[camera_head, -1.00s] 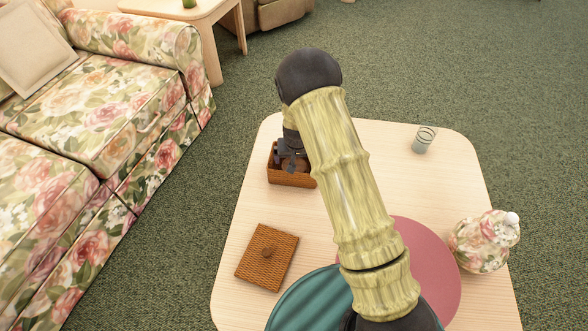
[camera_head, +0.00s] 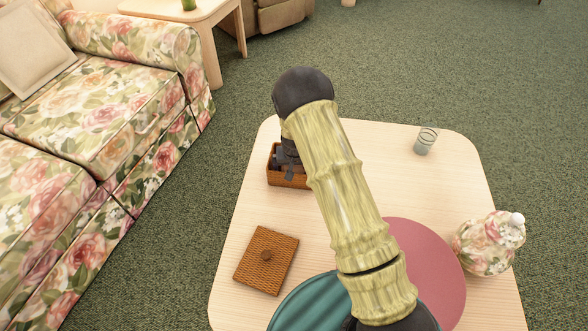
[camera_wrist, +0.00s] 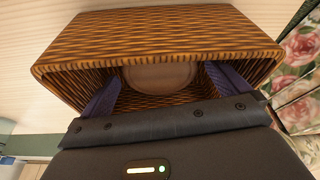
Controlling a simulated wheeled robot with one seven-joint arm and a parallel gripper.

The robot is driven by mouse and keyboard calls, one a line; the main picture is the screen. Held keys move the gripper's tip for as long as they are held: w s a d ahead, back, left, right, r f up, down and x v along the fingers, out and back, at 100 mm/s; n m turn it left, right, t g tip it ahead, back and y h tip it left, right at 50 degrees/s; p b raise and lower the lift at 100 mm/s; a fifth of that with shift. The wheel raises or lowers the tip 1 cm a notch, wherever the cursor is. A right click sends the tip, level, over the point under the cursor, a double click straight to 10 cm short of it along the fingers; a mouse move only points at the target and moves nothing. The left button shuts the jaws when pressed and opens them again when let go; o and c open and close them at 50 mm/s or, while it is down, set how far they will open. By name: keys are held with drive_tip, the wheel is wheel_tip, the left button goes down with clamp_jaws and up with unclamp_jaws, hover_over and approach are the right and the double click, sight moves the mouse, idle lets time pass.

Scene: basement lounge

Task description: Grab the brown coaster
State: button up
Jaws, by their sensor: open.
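A round brown disc, likely the brown coaster (camera_wrist: 160,76), sits inside an open woven box (camera_wrist: 150,28) in the wrist view. The same box (camera_head: 287,181) stands near the far left of the light wooden table in the head view, where my gripper and arm hide its inside. My gripper (camera_wrist: 165,90) is open, with its two dark fingers reaching into the box on either side of the disc. I cannot tell whether they touch it. In the head view my gripper (camera_head: 289,166) is down at the box opening.
A teal round mat (camera_head: 310,305), a pink round mat (camera_head: 430,260), a floral jar (camera_head: 485,245) and a glass (camera_head: 425,142) are also there. A floral sofa (camera_head: 100,110) stands left.

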sight(294, 168)
drive_tip(key=shift+c, duration=0.2)
drive_tip(key=c, duration=0.9)
drive_tip(key=shift+r, duration=0.15)
wheel_tip(294, 168, up, 10)
drive_tip(key=p, duration=0.3)
